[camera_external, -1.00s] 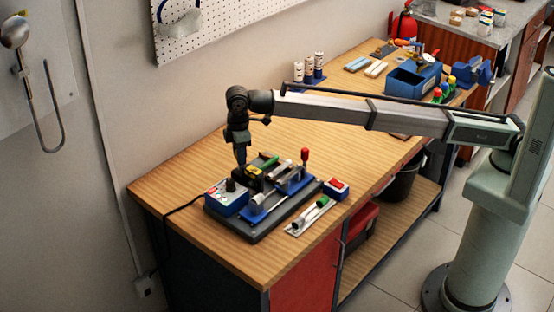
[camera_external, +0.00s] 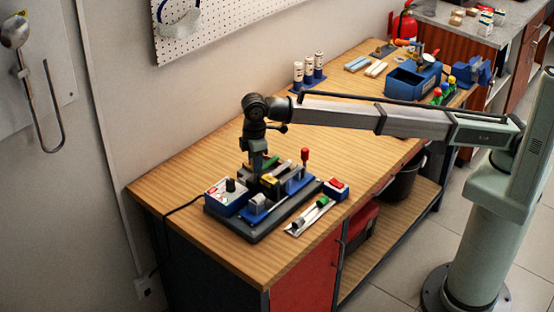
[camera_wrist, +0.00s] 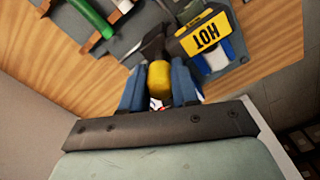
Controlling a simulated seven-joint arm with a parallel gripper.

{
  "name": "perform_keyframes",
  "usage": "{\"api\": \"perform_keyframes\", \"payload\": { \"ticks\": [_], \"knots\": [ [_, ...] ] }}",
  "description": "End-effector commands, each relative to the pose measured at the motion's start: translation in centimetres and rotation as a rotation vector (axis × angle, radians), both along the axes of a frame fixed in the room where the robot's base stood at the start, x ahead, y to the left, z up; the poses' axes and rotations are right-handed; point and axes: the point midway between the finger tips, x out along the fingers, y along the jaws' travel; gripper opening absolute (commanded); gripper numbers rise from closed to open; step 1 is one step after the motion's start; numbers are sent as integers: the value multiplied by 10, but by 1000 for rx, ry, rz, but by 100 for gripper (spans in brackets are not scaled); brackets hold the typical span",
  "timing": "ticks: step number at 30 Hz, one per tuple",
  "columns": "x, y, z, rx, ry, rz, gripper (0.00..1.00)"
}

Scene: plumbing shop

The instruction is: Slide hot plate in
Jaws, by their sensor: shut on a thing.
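The hot plate (camera_external: 269,181) is a dark part with a yellow label, seen at the welding machine on the bench. My gripper (camera_external: 259,168) points down over the machine. Its blue fingers (camera_wrist: 158,90) are shut on the yellow handle. The machine (camera_external: 290,215) has a dark base and blue clamps. A grey-white part (camera_external: 258,200) lies in the front clamp. The plate hides part of the space between the clamps; whether it touches the pipe ends cannot be told.
A blue control box (camera_external: 226,196) stands left of the clamps. A red-topped lever (camera_external: 305,155) rises behind. A tray with a green-marked tool (camera_external: 318,208) and a red switch box (camera_external: 336,188) sit to the right.

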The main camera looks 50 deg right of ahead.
Motion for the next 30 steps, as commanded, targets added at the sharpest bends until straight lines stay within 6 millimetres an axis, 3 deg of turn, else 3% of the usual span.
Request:
{"api": "perform_keyframes", "payload": {
  "ticks": [3,4,11,22,30],
  "knots": [
    [-6,1,0,-1,9,5,0],
    [-6,1,0,-2,9,6,31],
    [-5,1,0,-2,8,5,53],
    [-3,1,5,-1,5,3,55],
    [-2,2,47,0,4,3,55]
  ]
}}
